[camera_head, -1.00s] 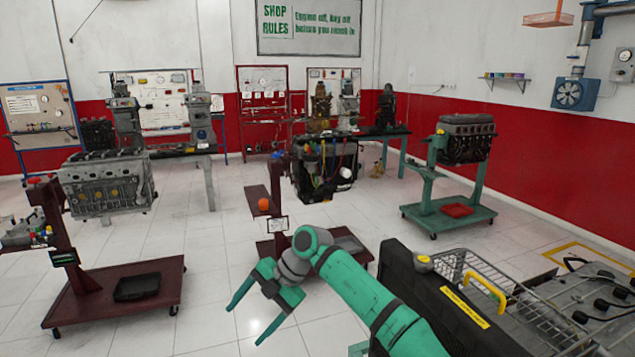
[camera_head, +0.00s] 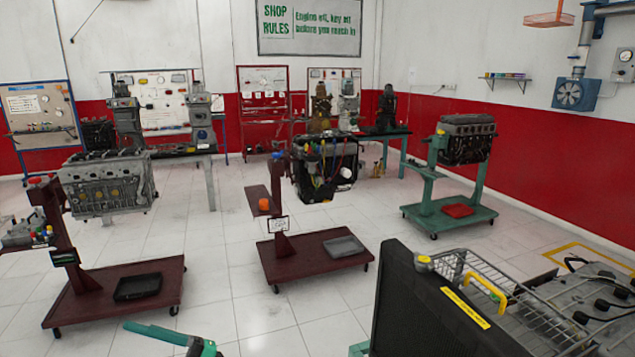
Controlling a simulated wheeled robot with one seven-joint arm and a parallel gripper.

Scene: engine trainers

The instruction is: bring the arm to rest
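My gripper (camera_head: 185,340) is low at the bottom edge of the head view, left of centre. Only one green finger and a small part of the green wrist show; the rest is cut off by the frame edge. The other finger is out of view, so I cannot tell whether the gripper is open or shut. The visible finger points left, above the white tiled floor, and nothing is seen in it.
A maroon engine stand (camera_head: 318,257) with a grey tray is ahead, another stand (camera_head: 110,287) at left. A black panel (camera_head: 432,315) and wire rack (camera_head: 500,280) are close at right. A green stand (camera_head: 450,215) is farther back. Tiled floor between them is clear.

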